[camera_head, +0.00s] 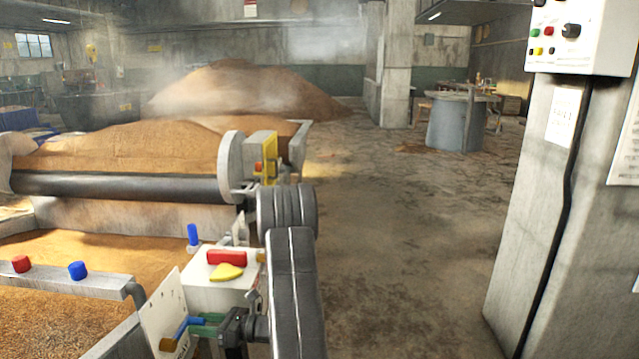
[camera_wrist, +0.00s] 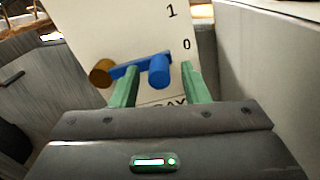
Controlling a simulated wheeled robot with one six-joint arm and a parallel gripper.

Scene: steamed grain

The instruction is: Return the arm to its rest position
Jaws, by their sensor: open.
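My gripper (camera_wrist: 158,68) is open, with its two green fingers apart on either side of a blue lever (camera_wrist: 128,72) in the wrist view. The lever ends in a brown knob (camera_wrist: 102,73) at the left and sits on a white panel (camera_wrist: 135,30) marked 1 and 0. I cannot tell whether the fingers touch the lever. In the head view my gripper (camera_head: 207,326) is at the bottom, close to the panel (camera_head: 160,308); its fingertips are partly hidden.
A white box (camera_head: 205,290) with a red block and a yellow piece stands just behind my gripper. Grain-filled troughs (camera_head: 70,290) lie to the left, with a dark roller (camera_head: 120,187) beyond. A control pillar (camera_head: 540,210) stands at the right. The floor between is clear.

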